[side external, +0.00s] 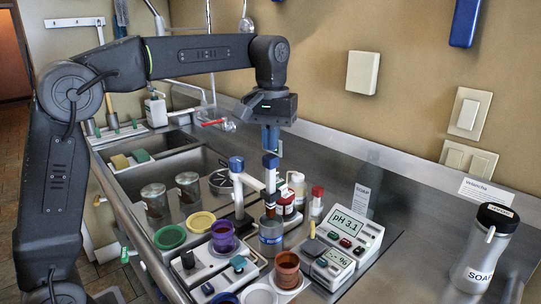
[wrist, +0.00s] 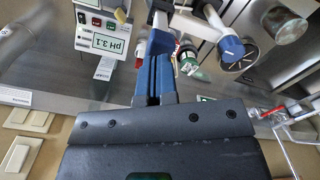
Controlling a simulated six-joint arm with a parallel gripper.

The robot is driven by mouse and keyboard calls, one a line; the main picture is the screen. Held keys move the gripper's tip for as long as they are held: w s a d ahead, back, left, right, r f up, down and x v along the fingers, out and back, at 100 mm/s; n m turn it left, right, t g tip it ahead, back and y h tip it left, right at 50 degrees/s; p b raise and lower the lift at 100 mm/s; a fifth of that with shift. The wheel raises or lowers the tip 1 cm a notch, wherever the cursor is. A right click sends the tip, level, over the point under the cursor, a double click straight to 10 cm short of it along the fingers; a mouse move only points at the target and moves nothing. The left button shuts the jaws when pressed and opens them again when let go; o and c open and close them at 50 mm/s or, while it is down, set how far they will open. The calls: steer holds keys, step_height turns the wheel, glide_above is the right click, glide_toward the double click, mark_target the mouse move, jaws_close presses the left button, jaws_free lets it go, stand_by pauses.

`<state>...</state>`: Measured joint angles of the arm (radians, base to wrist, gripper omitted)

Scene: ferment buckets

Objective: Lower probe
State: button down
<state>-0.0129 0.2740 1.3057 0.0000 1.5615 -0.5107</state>
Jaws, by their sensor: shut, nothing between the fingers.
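The probe (side external: 270,187) hangs upright from the white arm of a small stand (side external: 237,188). It has a blue cap, and its dark lower end is at the mouth of a glass jar (side external: 271,238); I cannot tell how far inside it is. My gripper (side external: 271,149) points down with its blue fingers shut and empty, right above the probe's cap. Whether they touch is unclear. In the wrist view the shut fingers (wrist: 155,62) hide the probe. The stand's blue knob (wrist: 231,47) shows to their right. The pH meter (side external: 345,230) reads 3.1.
A second meter (side external: 331,263) shows "-- %". A brown cup (side external: 287,265), a purple cup (side external: 223,234) and red-capped bottles (side external: 317,199) crowd the jar. The sink (side external: 175,175) lies left. A soap bottle (side external: 487,245) stands right, with bare counter before it.

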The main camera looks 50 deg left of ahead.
mark_target(271, 156)
steer(key=shift+f, duration=0.65)
steer(key=shift+f, duration=2.8)
steer(key=shift+r, duration=2.55)
steer(key=shift+s, duration=0.1)
